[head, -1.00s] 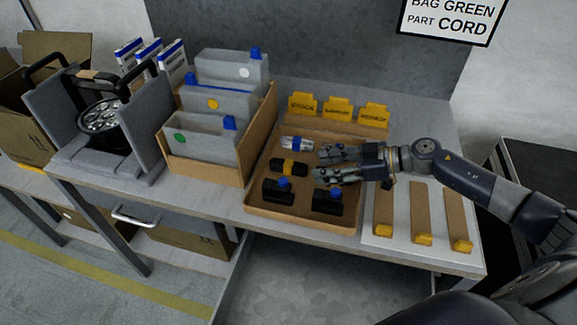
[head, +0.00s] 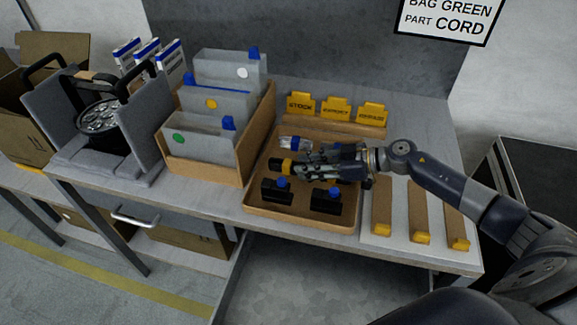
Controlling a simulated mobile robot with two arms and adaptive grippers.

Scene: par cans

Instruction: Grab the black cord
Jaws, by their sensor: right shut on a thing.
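The black cord (head: 274,168), a dark bundle with a yellow band, lies in the brown tray (head: 299,216). My right gripper (head: 301,164) reaches in from the right and is shut on the cord; its fingers hide the cord's right part. I cannot tell whether the cord is lifted off the tray. My left gripper is not in view.
A clear piece with a blue band (head: 291,144) lies just behind the gripper. Two black blocks with blue knobs, left (head: 277,190) and right (head: 326,201), stand at the tray's front. A box of grey bags (head: 203,172) borders the left; yellow-tipped strips (head: 421,210) lie right.

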